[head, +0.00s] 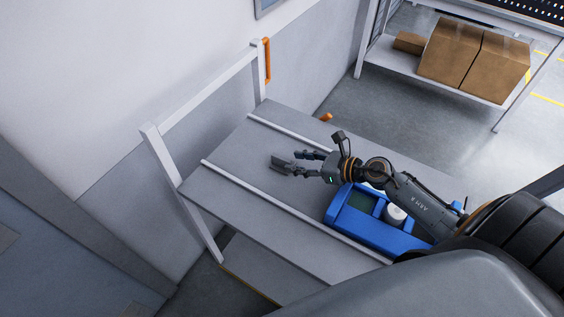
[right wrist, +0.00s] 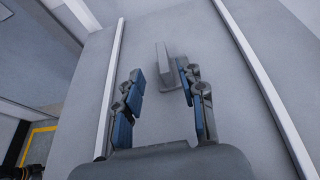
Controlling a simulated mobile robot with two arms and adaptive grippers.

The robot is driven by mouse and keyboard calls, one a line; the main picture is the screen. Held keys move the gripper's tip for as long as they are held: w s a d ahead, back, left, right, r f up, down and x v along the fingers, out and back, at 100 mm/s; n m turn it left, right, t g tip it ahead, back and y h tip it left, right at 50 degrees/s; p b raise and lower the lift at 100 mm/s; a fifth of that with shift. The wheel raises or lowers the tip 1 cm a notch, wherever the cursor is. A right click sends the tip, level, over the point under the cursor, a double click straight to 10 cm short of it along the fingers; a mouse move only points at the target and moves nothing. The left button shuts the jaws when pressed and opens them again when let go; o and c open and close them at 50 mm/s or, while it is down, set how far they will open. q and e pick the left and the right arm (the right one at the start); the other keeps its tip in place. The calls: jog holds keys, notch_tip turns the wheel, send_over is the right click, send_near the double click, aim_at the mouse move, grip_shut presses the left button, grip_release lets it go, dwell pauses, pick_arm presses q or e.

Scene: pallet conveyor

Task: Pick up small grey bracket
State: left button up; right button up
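The small grey bracket (right wrist: 163,64) stands on the grey table top in the right wrist view, just ahead of and partly between my fingertips, closer to the right-hand finger. In the head view it shows as a grey piece (head: 281,163) at the tips of my right gripper (head: 303,163). That gripper is open, with its two fingers spread wide in the right wrist view (right wrist: 160,78). Whether the right-hand finger touches the bracket I cannot tell. My left gripper is not in view.
A blue tray (head: 345,218) with a white round item (head: 395,214) stands on the table (head: 240,215) beside my right arm. Two light rails run along the table. A white frame (head: 205,90) borders the wall side. Cardboard boxes (head: 452,50) lie on a far shelf.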

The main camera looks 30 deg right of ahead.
aim_at(281, 157)
jog(key=shift+w+a, duration=0.3)
jog(key=shift+w, duration=0.3)
jog(key=x, duration=0.4)
jog(key=shift+w, duration=0.15)
jog(key=shift+r, duration=0.1)
jog(key=shift+c, duration=0.4)
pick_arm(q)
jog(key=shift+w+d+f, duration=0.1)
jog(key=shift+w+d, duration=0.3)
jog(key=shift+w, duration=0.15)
pick_arm(e)
grip_shut()
